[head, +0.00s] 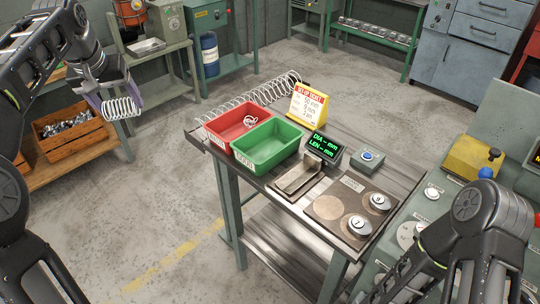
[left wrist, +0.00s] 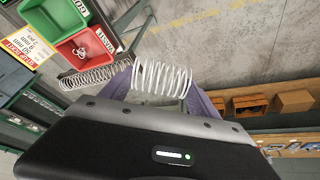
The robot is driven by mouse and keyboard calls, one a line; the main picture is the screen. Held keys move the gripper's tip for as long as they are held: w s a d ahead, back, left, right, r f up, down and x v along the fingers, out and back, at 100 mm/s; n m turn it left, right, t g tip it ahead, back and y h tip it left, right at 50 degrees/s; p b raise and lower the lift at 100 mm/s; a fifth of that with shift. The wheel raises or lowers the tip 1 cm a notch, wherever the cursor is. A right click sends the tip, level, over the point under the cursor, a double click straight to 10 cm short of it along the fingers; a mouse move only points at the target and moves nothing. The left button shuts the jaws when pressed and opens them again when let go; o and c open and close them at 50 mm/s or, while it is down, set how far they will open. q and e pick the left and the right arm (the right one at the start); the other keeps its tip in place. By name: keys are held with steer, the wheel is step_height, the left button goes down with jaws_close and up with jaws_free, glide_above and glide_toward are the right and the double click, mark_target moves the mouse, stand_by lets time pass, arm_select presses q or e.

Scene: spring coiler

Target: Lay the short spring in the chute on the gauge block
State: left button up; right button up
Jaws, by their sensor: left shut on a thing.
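My left gripper (head: 112,100) is up at the left in the head view, away from the bench and above the floor. It is shut on a short pale wire spring (head: 122,108). In the left wrist view the spring (left wrist: 162,78) lies crosswise at the jaws, its coils sticking out past them. The gauge block with its metal chute (head: 298,176) sits on the bench in front of the green bin, and the chute looks empty. Its display (head: 324,146) reads dashes for DIA and LEN. My right arm shows at the lower right, but its gripper does not.
A red bin (head: 211,137) holding a small coil and an empty green bin (head: 244,157) stand on the bench. A longer spring (head: 262,93) lies behind them. A yellow sign (head: 310,104), a blue button (head: 367,155) and a plate with two round weights (head: 325,207) are nearby.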

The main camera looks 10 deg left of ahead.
arm_select(q)
steer(key=s+d+f+m, duration=0.2)
steer(key=d+f, duration=0.9)
steer(key=s+d+f+m+h, duration=0.1)
steer(key=s+d+f+m, duration=0.1)
steer(key=d+f, duration=1)
steer(key=shift+f+h, duration=0.25)
steer(key=shift+h, duration=0.05)
